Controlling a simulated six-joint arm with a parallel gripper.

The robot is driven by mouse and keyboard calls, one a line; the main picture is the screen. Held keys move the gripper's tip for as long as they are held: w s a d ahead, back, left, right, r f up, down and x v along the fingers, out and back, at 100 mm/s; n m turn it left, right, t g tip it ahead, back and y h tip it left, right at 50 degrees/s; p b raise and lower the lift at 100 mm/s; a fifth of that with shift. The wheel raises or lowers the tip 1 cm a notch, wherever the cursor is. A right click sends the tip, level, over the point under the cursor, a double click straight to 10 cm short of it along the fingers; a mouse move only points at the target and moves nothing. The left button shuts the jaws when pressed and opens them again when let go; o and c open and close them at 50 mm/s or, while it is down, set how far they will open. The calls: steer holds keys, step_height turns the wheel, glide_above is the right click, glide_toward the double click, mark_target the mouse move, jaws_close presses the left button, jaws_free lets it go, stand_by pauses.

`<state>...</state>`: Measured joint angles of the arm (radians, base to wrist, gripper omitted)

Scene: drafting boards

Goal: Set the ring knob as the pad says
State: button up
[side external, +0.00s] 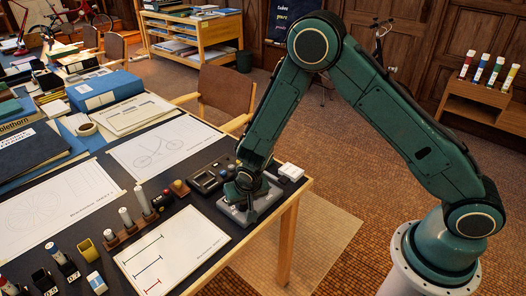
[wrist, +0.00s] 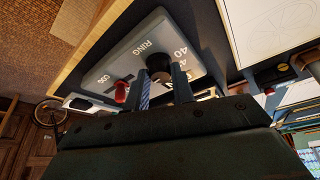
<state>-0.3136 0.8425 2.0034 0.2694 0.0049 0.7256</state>
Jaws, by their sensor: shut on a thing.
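A grey control panel (side external: 233,213) lies near the table's right corner; it also fills the top of the wrist view (wrist: 128,55), with the words RING and COG and the number 40 readable. The black ring knob (wrist: 159,62) stands beside the RING label. My gripper (side external: 246,190) is down over the panel, its two fingers on either side of this knob and shut on it. A red knob or lever (wrist: 121,92) sits at the COG side. The knob's pointer cannot be made out. I cannot tell which item is the pad.
The table edge is near.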

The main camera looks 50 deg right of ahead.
steer(key=o, duration=1)
steer(key=shift+r, duration=0.1)
steer(key=v, duration=1.3)
steer(key=shift+s+r, duration=0.1)
steer(key=shift+r, duration=0.25)
